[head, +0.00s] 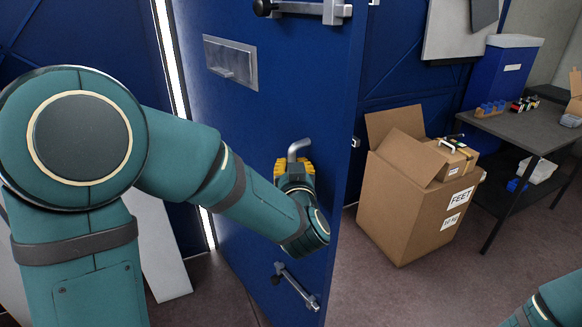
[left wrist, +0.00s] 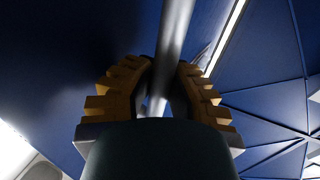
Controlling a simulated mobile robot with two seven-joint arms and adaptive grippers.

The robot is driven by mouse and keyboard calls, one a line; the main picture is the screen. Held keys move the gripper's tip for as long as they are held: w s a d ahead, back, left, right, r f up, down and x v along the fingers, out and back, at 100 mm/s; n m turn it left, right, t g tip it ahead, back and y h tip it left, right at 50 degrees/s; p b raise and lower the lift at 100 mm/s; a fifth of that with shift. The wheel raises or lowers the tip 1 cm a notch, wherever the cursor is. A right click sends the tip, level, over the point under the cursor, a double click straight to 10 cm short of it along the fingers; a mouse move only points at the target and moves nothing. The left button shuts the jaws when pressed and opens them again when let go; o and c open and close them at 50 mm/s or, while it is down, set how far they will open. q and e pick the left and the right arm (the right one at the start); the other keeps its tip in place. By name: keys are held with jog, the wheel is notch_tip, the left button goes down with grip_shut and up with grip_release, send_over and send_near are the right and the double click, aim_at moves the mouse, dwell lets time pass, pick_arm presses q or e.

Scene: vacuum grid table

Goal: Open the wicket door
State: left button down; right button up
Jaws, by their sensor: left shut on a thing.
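The blue wicket door (head: 262,117) stands ajar in the head view, with a bright gap along its left edge and the room showing past its right edge. A grey metal handle (head: 298,147) sticks out of its face. My left gripper (head: 294,165), with yellow fingers, is shut on this handle. In the left wrist view the handle bar (left wrist: 176,35) runs between the two fingers of the left gripper (left wrist: 165,80). The fingers hide part of the handle. My right gripper is out of view; only a piece of my right arm shows at the bottom right.
A cardboard box (head: 408,215) with open flaps stands right of the door, with a smaller box (head: 455,157) on it. A dark table (head: 520,130) and a blue bin (head: 497,75) stand farther right. The floor (head: 390,295) in front of the box is clear.

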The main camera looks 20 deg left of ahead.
pick_arm(q)
jog(key=shift+s+d+f, duration=0.15)
jog(key=shift+d, duration=0.15)
jog(key=c, duration=0.9)
grip_release()
jog(key=shift+d, duration=0.1)
jog(key=shift+a, duration=0.2)
jog(key=v, duration=0.7)
jog(key=shift+s+d, duration=0.2)
jog(key=shift+s, duration=0.05)
